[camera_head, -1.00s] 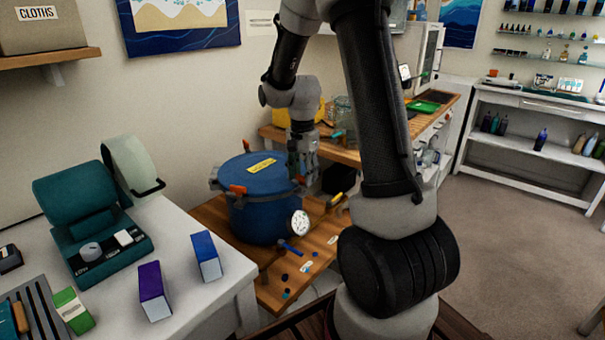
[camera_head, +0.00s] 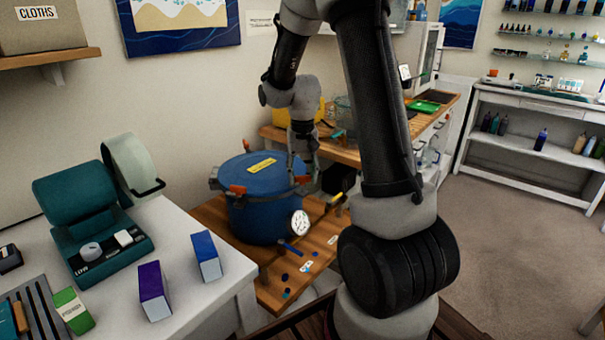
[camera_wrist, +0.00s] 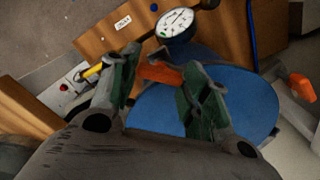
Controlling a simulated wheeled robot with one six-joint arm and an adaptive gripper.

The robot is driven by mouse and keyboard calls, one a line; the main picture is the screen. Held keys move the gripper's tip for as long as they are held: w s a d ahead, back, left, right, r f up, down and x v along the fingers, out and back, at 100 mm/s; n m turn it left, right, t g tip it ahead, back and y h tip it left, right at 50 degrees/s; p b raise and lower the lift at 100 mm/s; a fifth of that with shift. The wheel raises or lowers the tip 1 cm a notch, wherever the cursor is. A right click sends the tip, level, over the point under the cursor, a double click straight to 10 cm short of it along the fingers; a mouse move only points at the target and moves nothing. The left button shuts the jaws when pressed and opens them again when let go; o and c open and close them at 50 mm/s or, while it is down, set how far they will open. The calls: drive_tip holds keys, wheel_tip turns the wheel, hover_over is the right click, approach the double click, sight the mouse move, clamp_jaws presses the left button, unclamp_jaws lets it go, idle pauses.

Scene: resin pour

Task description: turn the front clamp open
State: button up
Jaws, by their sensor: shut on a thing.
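The blue pressure pot (camera_head: 262,215) stands on a low wooden surface, with a flat blue lid (camera_head: 255,172) bearing a yellow label. In the wrist view, an orange clamp handle (camera_wrist: 158,73) lies between the green-padded fingers of my gripper (camera_wrist: 163,77), near the pot's rim. My gripper is shut on this handle. In the head view, my gripper (camera_head: 303,168) is at the right side of the lid and mostly hides that handle. Another orange clamp (camera_head: 237,189) shows at the front left of the rim, and an orange clamp (camera_wrist: 301,87) shows at the right in the wrist view.
A white-faced gauge (camera_head: 299,223) sticks out from the pot close to the held clamp. A yellow-handled item (camera_head: 336,199) lies right of the pot. A white table (camera_head: 190,275) with a teal machine (camera_head: 85,220) stands at left. A wooden counter (camera_head: 342,155) is behind.

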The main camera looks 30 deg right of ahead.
sight(303, 176)
drive_tip(key=n, duration=0.4)
drive_tip(key=shift+n, duration=0.3)
drive_tip(key=n, duration=0.4)
drive_tip(key=shift+n, duration=0.3)
drive_tip(key=o, duration=1)
drive_tip(key=shift+r, duration=0.1)
wheel_tip(303, 176, up, 12)
drive_tip(key=shift+f, duration=0.1)
